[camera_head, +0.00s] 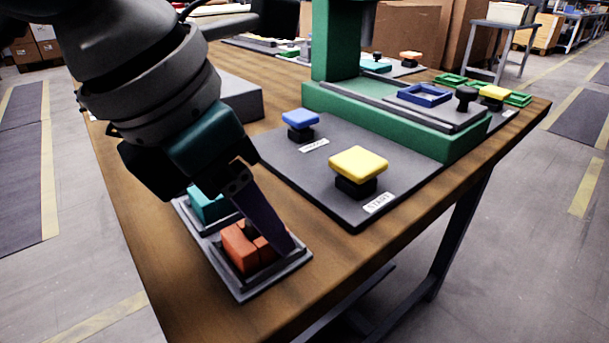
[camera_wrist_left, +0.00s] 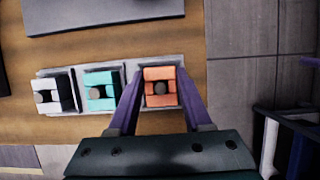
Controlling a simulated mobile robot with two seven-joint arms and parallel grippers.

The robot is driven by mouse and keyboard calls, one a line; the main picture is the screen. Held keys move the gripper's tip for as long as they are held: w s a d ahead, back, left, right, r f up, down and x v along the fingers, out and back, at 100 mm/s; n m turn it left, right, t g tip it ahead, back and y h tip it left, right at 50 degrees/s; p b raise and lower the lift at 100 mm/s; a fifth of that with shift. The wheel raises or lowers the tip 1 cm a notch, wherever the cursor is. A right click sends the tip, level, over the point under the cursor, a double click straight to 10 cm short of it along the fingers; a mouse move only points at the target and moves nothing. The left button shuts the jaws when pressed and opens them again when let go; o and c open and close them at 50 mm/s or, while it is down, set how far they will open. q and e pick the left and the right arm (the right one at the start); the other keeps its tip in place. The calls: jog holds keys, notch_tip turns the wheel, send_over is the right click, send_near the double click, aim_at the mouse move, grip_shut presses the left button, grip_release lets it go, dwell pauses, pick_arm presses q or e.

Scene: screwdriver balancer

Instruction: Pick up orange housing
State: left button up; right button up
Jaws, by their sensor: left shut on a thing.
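The orange housing (camera_head: 240,247) sits in the front slot of a grey tray (camera_head: 243,289) near the table's front left edge. My left gripper (camera_head: 265,228) is over it, with its purple fingers reaching down. In the left wrist view, the orange housing (camera_wrist_left: 160,88) lies between the two fingers of my left gripper (camera_wrist_left: 160,97), which is shut on it. The housing still appears to be in its slot. In the head view one finger hides part of it. My right gripper is not in view.
A teal housing (camera_head: 208,205) is in the neighbouring slot, and a white one (camera_wrist_left: 54,91) is beyond it. A dark panel with a yellow button (camera_head: 358,163) and a blue button (camera_head: 300,118) lies right of the tray. A green press (camera_head: 400,120) stands behind.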

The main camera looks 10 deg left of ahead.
pick_arm(q)
grip_shut()
jog(key=shift+r, duration=0.15)
